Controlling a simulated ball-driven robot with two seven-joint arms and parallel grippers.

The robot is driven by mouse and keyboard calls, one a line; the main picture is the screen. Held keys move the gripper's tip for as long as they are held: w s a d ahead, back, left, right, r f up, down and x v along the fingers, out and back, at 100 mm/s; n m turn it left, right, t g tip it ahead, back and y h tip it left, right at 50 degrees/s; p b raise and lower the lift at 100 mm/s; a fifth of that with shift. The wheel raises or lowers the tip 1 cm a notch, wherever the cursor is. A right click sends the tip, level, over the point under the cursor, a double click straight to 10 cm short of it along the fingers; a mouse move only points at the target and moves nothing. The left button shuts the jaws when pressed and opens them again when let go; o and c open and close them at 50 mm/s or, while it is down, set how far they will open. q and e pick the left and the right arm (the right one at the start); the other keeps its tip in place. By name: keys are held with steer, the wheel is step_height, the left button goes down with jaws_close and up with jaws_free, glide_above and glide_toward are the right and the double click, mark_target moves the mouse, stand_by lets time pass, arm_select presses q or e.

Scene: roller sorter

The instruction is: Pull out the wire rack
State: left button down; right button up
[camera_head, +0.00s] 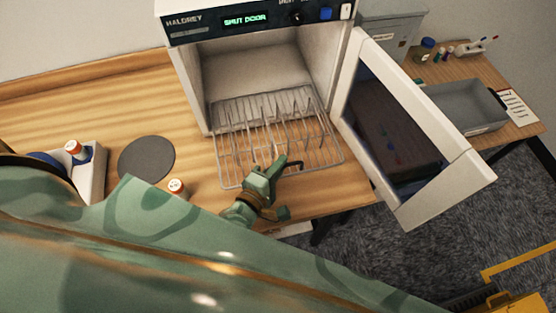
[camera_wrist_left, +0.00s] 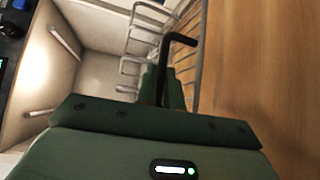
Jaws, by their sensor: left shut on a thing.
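The wire rack (camera_head: 226,160) reaches out of the open chamber of the white oven (camera_head: 188,85). Its rear part is at the chamber mouth and most of it is over the wooden bench. Upright wire loops stand on it. My left gripper (camera_head: 268,178) is at the rack's front edge, shut on a black bent handle (camera_head: 294,164). The handle (camera_wrist_left: 165,60) also shows between the fingers in the left wrist view, where the rack wires (camera_wrist_left: 148,18) run behind it. My right gripper is in neither view.
The oven door (camera_head: 420,190) stands wide open on the right; the display reads "SHUT DOOR". A dark round mat (camera_head: 146,158), a small orange-capped vial (camera_head: 177,188) and a white holder (camera_head: 92,180) are on the left. A grey tray (camera_head: 465,105) sits behind the door.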

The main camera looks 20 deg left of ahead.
arm_select(q)
steer(key=c, duration=1.5)
jaws_free()
steer(key=shift+c, duration=0.2)
steer(key=v, duration=1.6)
steer(key=shift+s, duration=0.2)
steer(key=shift+r, duration=0.1)
